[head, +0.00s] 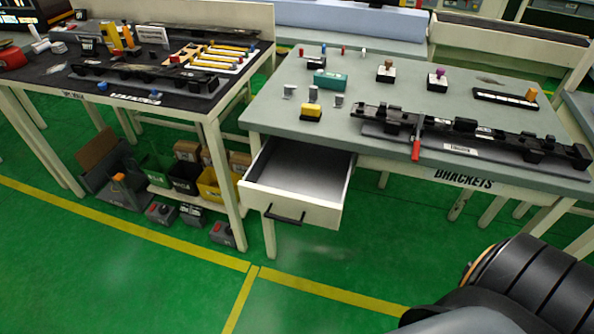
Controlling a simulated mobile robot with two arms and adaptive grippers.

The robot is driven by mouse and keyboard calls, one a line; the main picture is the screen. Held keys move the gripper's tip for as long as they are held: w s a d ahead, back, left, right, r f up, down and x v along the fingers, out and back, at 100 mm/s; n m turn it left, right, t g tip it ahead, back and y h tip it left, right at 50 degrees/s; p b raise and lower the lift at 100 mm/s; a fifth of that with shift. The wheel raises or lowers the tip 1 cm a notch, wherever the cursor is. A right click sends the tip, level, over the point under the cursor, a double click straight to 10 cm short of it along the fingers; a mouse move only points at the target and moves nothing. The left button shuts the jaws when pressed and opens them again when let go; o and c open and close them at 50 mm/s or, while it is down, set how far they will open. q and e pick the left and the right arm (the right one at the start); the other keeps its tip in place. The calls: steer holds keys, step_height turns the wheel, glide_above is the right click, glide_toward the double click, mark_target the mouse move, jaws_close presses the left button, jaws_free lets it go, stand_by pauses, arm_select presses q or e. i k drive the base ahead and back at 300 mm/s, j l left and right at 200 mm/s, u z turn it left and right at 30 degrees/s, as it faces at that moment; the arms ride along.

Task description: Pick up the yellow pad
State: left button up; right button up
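A small block with a yellow top and a black base (311,113) sits on the grey table marked BRACKETS (262,112), near its front left edge; it looks like the yellow pad. Nothing is holding it. Small grey pieces stand beside and behind it. Neither of my grippers is in view. A dark ribbed part at the bottom right looks like one of my own arms, with its gripper out of the picture.
An open, empty-looking drawer (305,168) juts out below the pad's end of the table. A long black bracket (470,132) with a red-handled tool (416,149) lies to the right. A teal box (330,80) stands behind. Green floor in front is clear.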

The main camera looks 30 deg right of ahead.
mark_target(310, 113)
steer(key=i+j+z, duration=0.15)
steer(key=z, duration=0.55)
